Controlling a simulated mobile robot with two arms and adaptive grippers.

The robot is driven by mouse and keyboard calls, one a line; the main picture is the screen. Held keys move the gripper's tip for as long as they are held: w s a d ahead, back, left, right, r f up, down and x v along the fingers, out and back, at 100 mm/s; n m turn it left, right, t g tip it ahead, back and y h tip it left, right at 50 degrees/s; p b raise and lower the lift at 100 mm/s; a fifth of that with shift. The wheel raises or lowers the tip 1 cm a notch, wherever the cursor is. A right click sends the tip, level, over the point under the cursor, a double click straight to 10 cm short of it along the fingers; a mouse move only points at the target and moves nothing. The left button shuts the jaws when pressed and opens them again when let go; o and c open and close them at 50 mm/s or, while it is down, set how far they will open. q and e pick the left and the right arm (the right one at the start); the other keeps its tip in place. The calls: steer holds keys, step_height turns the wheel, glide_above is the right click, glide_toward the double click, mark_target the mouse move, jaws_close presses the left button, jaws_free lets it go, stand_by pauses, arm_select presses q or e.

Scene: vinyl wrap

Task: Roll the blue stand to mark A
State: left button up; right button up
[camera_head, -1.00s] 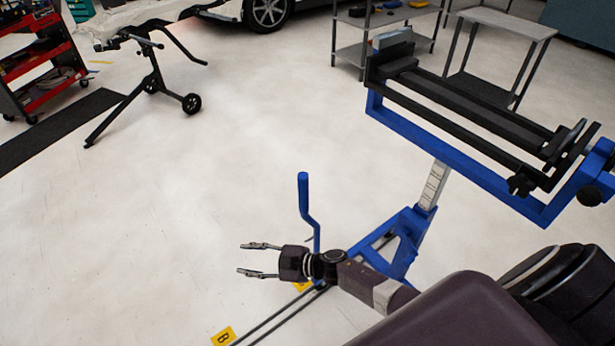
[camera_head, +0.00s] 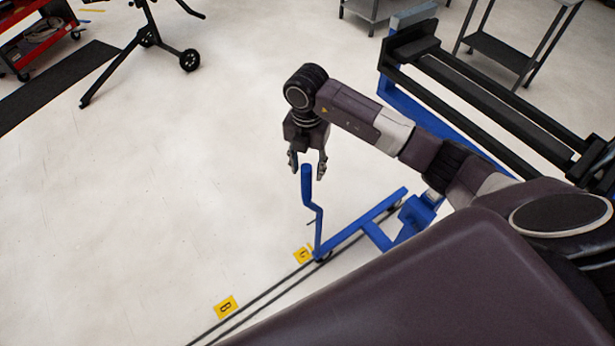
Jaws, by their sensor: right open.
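The blue stand (camera_head: 369,219) is at the right, its base on the floor and its blue frame with black bars (camera_head: 470,90) above. My right arm hides part of its column. Its upright blue handle (camera_head: 307,190) rises at the left end of the base. My right gripper (camera_head: 307,166) points down, open, with its fingers to either side of the handle's top; I cannot tell whether they touch it. Yellow floor mark B (camera_head: 226,306) lies lower left of the handle, and another yellow mark (camera_head: 303,254) lies beside the handle's foot. Mark A and my left gripper are not in view.
Two dark parallel lines (camera_head: 262,297) run along the floor from the base past mark B. A black stand with wheels (camera_head: 189,60), a red tool cart (camera_head: 34,38) and a dark mat (camera_head: 55,88) are at upper left. The floor at left centre is clear.

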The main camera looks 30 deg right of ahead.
mark_target(306, 182)
steer(key=f, duration=0.5)
steer(key=shift+a+f+p, duration=0.2)
steer(key=shift+p, duration=0.2)
steer(key=shift+w+d+f, duration=0.1)
steer(key=shift+d+f, duration=0.05)
steer(key=shift+f, duration=0.5)
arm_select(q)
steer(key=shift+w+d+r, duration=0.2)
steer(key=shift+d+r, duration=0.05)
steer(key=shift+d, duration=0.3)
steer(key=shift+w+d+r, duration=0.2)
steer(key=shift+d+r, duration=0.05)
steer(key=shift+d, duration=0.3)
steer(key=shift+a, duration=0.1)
arm_select(e)
steer(key=shift+c, duration=1.2)
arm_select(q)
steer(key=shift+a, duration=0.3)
arm_select(e)
jaws_close()
